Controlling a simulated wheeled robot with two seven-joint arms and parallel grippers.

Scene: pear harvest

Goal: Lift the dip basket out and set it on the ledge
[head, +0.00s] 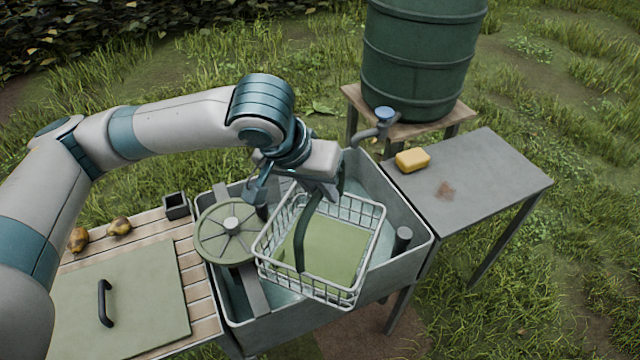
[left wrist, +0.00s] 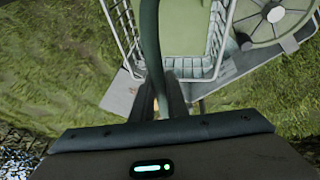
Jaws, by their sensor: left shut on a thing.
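The dip basket (head: 338,250) is a white wire basket with a green floor and a tall dark green handle (head: 300,240). My left gripper (head: 322,190) is shut on the handle's upper part. The basket hangs slightly tilted over the trough (head: 418,250), its front corner overlapping the trough's front wall in the head view. In the left wrist view, the handle runs up from between the fingers (left wrist: 160,95), with the basket's wire side (left wrist: 217,38) beyond. My right gripper is not in view. I cannot tell which surface is the ledge.
A grey side table (head: 490,185) at right carries a yellow sponge (head: 412,160); much of its top is clear. A green barrel (head: 415,60) with a tap (head: 384,116) stands behind. A round spoked disc (head: 215,240) and a slatted board (head: 195,275) with a handled lid (head: 140,310) lie left.

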